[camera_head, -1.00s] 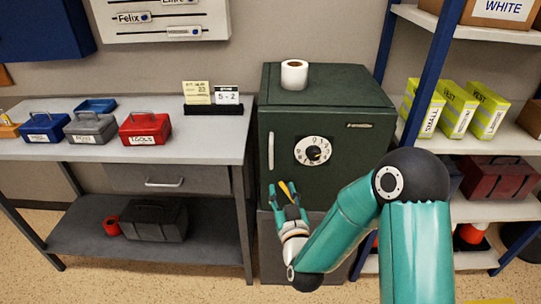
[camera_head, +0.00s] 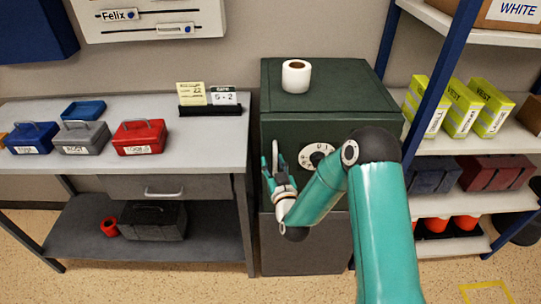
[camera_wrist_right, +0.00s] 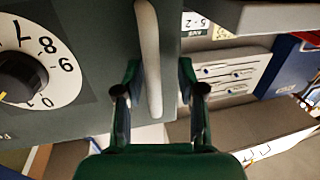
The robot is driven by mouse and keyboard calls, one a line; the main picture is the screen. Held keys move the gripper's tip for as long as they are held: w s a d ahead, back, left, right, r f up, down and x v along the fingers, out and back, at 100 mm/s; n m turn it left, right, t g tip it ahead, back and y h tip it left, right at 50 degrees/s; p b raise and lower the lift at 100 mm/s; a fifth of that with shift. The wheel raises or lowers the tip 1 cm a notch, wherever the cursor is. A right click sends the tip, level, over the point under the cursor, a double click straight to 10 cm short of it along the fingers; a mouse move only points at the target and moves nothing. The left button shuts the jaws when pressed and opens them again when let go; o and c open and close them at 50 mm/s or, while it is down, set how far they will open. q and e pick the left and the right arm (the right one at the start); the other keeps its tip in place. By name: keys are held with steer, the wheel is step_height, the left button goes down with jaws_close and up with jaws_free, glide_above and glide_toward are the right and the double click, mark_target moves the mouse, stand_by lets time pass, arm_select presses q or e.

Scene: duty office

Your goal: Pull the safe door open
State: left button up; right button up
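The dark green safe (camera_head: 290,132) stands on a grey base between the workbench and the shelf, and its door looks closed. Its pale upright handle (camera_wrist_right: 149,60) is on the door's left side. My right gripper (camera_head: 273,162) is at the handle in the head view. In the right wrist view my right gripper (camera_wrist_right: 159,80) is open, with the handle between its two fingers and gaps visible on both sides. The white dial (camera_head: 317,156) is partly hidden by my right arm in the head view. My left gripper is not in view.
A paper roll (camera_head: 296,76) stands on the safe. A shelf with a blue post (camera_head: 436,85) stands close on the right. Floor is free in front.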

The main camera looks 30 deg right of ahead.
steer(key=shift+s+d, duration=0.1)
steer(key=shift+d, duration=0.15)
steer(key=shift+c, duration=0.2)
jaws_close()
